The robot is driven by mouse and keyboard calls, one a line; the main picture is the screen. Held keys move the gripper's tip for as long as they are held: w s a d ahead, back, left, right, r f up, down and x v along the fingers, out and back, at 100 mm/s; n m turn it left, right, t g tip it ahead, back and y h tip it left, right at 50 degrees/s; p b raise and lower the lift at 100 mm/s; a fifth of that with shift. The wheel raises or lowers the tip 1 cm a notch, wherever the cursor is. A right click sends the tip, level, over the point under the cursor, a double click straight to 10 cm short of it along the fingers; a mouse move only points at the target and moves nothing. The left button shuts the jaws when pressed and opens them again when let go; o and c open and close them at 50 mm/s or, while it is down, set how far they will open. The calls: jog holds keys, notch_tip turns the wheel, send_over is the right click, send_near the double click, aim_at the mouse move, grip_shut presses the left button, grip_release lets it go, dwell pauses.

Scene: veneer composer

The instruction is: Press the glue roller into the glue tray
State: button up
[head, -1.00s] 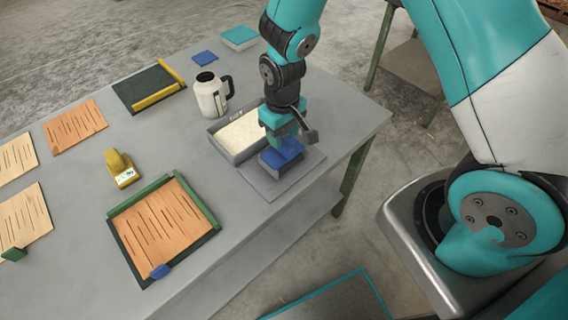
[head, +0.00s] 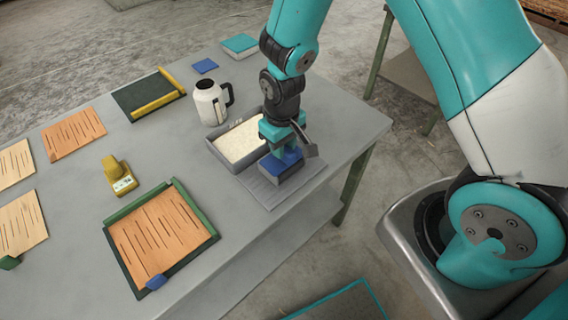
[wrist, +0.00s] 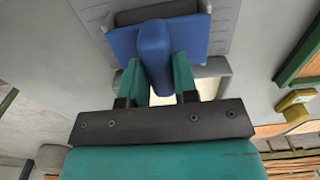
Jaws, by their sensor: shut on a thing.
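The glue roller (head: 283,168) is a blue-topped grey block with a raised blue handle. It sits on a grey ribbed pad near the table's right edge. My gripper (head: 282,150) points down over it. In the wrist view my gripper (wrist: 158,72) has its teal fingers on both sides of the blue handle (wrist: 154,45), shut on it. The glue tray (head: 212,146) is a grey open box with cream glue inside, just behind and left of the roller. My gripper hides part of the tray's right side.
A white jug (head: 209,103) with a dark handle stands behind the tray. A green-framed board with an orange veneer sheet (head: 158,235) lies front left, with a yellow tool (head: 119,176) behind it. The grey table (head: 85,205) is clear between them and the tray.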

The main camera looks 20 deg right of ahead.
jog(key=shift+r+p, duration=2.1)
jog(key=shift+r, duration=0.7)
jog(key=shift+d+f, duration=0.1)
